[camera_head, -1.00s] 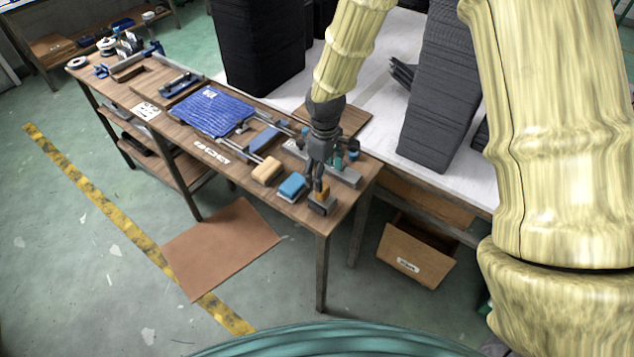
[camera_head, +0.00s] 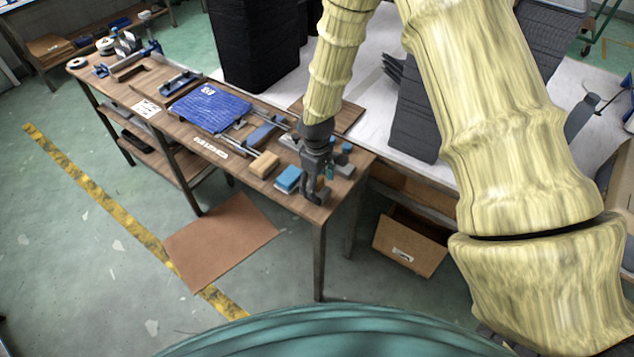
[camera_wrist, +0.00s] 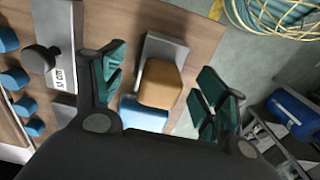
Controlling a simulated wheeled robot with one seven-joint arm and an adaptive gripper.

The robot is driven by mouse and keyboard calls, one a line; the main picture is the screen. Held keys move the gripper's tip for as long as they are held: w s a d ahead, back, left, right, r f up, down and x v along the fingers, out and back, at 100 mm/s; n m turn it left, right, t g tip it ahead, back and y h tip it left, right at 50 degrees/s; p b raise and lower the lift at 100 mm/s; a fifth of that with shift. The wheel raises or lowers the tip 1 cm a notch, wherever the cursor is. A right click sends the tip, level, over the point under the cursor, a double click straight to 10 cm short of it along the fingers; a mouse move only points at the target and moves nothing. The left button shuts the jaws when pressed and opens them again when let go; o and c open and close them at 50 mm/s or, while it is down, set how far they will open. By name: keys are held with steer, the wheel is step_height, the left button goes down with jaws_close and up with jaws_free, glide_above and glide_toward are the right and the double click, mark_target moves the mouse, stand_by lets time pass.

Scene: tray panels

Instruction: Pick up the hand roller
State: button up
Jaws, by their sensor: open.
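An orange block-like piece on a grey metal base (camera_wrist: 160,84) lies near the table's corner. It may be the hand roller, but I cannot tell for sure. My gripper (camera_wrist: 162,92) is open, with a green-padded finger on either side of the orange piece. I cannot tell if they touch it. In the head view my gripper (camera_head: 315,188) is low at the near right end of the table, hiding most of the piece.
A blue block (camera_head: 288,179) sits close left of my gripper, and a tan block (camera_head: 264,164) beyond it. A grey plate with a dark knob (camera_wrist: 40,58) and several blue cylinders are nearby. A blue mat (camera_head: 210,107) lies further along the table (camera_head: 240,190).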

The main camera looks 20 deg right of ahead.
steer(key=shift+w+f, duration=0.15)
steer(key=shift+f, duration=0.4)
steer(key=shift+s+f+p, duration=0.2)
steer(key=shift+f+p, duration=0.1)
steer(key=shift+f, duration=0.25)
steer(key=shift+w, duration=0.1)
steer(key=shift+f, duration=0.1)
steer(key=c, duration=1.4)
